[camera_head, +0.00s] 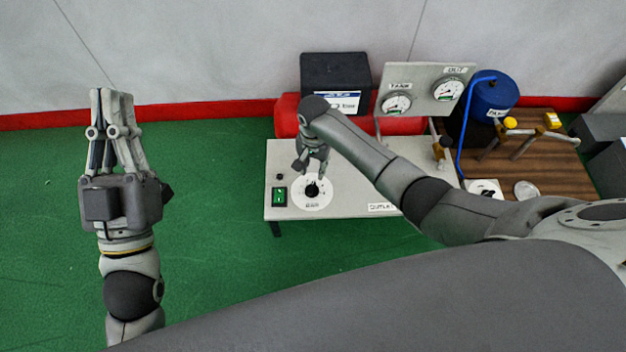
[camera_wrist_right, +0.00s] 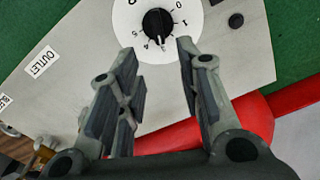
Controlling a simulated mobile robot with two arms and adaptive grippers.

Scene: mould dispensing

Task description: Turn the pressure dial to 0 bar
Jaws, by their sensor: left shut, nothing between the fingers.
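The pressure dial (camera_head: 300,198) is a white disc with a black knob (camera_head: 312,190) on a light grey panel. In the right wrist view the knob (camera_wrist_right: 158,22) shows a pale mark towards the lower numbers of the scale; I cannot read its exact setting. My right gripper (camera_head: 312,170) is over the dial, at the knob's back side. In the right wrist view its fingers (camera_wrist_right: 159,48) are open and apart, with nothing between them, and the knob lies just beyond the tips. My left gripper (camera_head: 110,96) is shut and empty, pointing up, far left of the panel.
A green switch (camera_head: 279,197) sits left of the dial. A black box (camera_head: 335,72) stands behind. Green floor at left is clear.

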